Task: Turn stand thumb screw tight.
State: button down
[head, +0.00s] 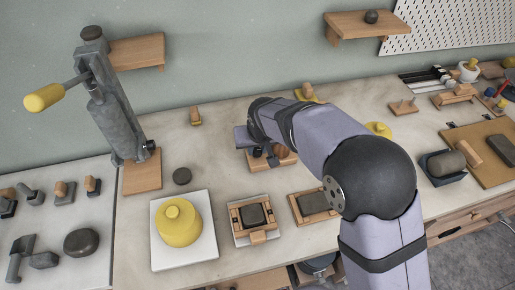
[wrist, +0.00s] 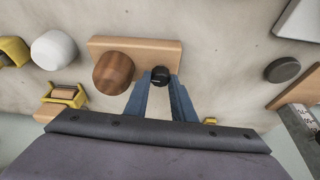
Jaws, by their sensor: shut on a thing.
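The stand (wrist: 135,45) is a light wooden block with a round brown wooden piece (wrist: 113,73) on its left in the wrist view. A small black thumb screw (wrist: 160,75) shows beside that piece. My gripper (wrist: 160,80) has its two blue fingers closed around the thumb screw. In the head view the stand (head: 288,160) is partly hidden behind my gripper (head: 259,153), and the thumb screw cannot be made out clearly. I cannot tell how tight the screw is.
A dark disc (wrist: 284,70) lies right of the stand in the wrist view. A white round thing (wrist: 52,50) and a yellow holder (wrist: 62,95) are to its left. In the head view a yellow lidded pot (head: 178,222) and wooden trays (head: 254,218) stand nearer the front.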

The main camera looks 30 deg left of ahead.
jog(key=m+b, duration=0.1)
jog(key=m, duration=0.1)
jog(key=m+h+b, duration=0.1)
jog(key=b, duration=0.1)
jog(key=shift+a+f+m+t, duration=0.2)
jog(key=shift+m+t, duration=0.2)
jog(key=m+h, duration=0.1)
jog(key=m, duration=0.1)
jog(key=m+h+b, duration=0.1)
jog(key=m, duration=0.1)
jog(key=shift+a+r+m, duration=0.1)
jog(key=shift+r+m, duration=0.1)
jog(key=shift+m, duration=0.1)
jog(key=m+h+p, duration=0.1)
jog(key=m, duration=0.1)
jog(key=m+p, duration=0.1)
jog(key=m, duration=0.1)
jog(key=shift+a+r+m+h+p, duration=0.1)
jog(key=shift+r+m+h+p, duration=0.1)
jog(key=shift+m+h+p, duration=0.5)
jog(key=shift+m+p, duration=0.4)
jog(key=shift+p, duration=0.15)
jog(key=m+g+p, duration=0.1)
jog(key=m+p, duration=0.1)
jog(key=p, duration=0.1)
jog(key=shift+a+f+m+h, duration=0.1)
jog(key=shift+m+h, duration=0.3)
jog(key=shift+f, duration=0.1)
jog(key=c, duration=1.5)
grip_release()
